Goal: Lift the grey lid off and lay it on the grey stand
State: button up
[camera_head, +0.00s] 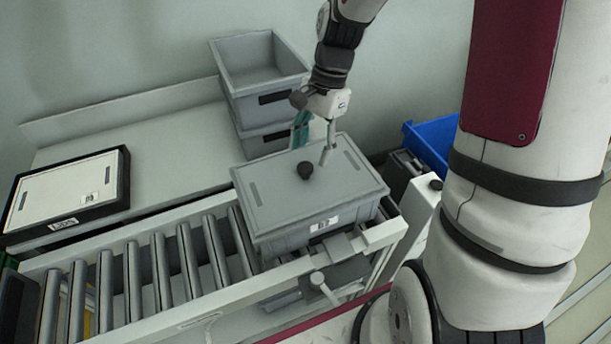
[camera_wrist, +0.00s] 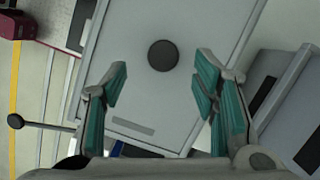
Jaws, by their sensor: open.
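The grey lid (camera_head: 290,185) lies flat on a grey crate (camera_head: 290,238) at the right end of the roller conveyor. A round black knob (camera_head: 305,170) stands up from the lid's middle. My gripper (camera_head: 314,146) is open and empty above the lid, just behind the knob. In the wrist view the lid (camera_wrist: 145,95) fills the middle, and the knob (camera_wrist: 162,55) shows ahead of the gap between my teal-padded fingers (camera_wrist: 162,82). No clear gap or contact with the knob can be judged. I cannot tell for sure which surface is the grey stand.
A light grey bench (camera_head: 165,150) runs behind the conveyor rollers (camera_head: 158,270). A black-framed pale panel (camera_head: 68,193) lies at its left, and stacked grey crates (camera_head: 262,88) stand at its right end. A blue bin (camera_head: 436,140) is at right. The bench's middle is clear.

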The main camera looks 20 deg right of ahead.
aim_at(306, 166)
jog(key=shift+x, duration=2.9)
jog(key=shift+w, duration=0.15)
jog(key=shift+c, duration=0.5)
grip_shut()
